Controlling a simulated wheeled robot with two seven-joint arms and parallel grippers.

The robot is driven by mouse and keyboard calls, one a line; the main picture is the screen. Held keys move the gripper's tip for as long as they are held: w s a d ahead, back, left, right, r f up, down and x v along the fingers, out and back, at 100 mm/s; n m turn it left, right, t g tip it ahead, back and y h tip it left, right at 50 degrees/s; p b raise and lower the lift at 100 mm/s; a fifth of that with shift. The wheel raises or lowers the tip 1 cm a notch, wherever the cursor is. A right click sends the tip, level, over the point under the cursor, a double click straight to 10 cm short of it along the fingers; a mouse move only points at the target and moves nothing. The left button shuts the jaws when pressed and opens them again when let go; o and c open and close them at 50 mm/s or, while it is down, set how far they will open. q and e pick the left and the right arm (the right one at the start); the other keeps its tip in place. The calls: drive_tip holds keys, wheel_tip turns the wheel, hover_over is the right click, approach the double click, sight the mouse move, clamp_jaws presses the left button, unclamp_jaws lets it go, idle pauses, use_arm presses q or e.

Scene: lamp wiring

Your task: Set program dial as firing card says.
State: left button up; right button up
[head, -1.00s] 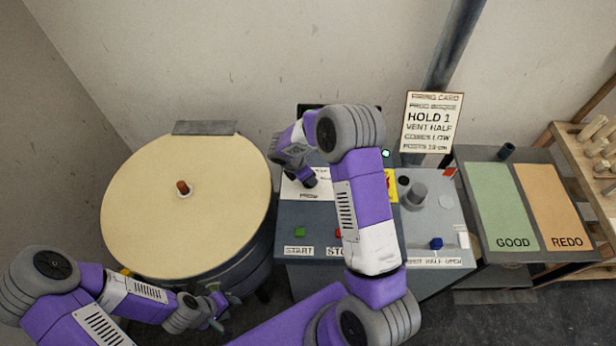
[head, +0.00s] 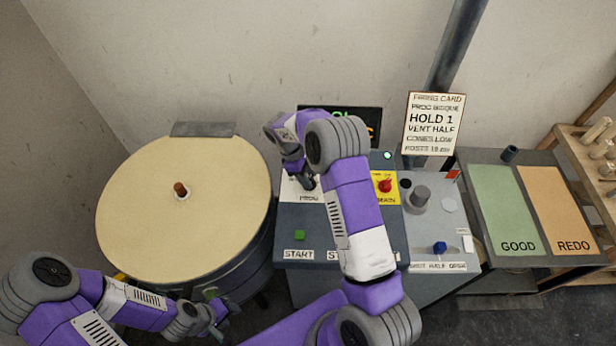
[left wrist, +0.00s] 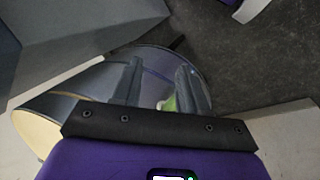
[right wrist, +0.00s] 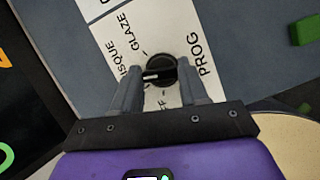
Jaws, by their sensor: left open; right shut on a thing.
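The program dial is a black round knob (right wrist: 158,68) on a white panel lettered PROG, with GLAZE, BISQUE and a partly hidden OFF around it. My right gripper (right wrist: 160,88) has its fingers on either side of the knob and is shut on it. The knob's white mark points left in the right wrist view, toward the BISQUE side. In the head view, my right gripper (head: 304,183) covers the dial. The firing card (head: 433,123) on the wall reads PROG BISQUE, HOLD 1, VENT HALF, CONES LOW. My left gripper (head: 212,318) is open and low beside the kiln.
The round kiln (head: 125,215) stands left of the control box. A green start button (head: 299,236), red main switch (head: 385,185) and blue vent knob (head: 440,247) are nearby. My right arm hides part of the box. A GOOD/REDO table (head: 535,248) stands at right.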

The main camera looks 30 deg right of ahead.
drive_tip(key=shift+w+m, duration=0.1)
drive_tip(key=shift+m, duration=0.5)
drive_tip(key=shift+y, duration=0.3)
drive_tip(key=o, duration=1.1)
drive_tip(key=shift+c, duration=0.2)
drive_tip(key=v, duration=0.7)
drive_tip(key=shift+w+r, duration=0.2)
drive_tip(key=shift+r, duration=0.1)
drive_tip(key=shift+s, duration=0.1)
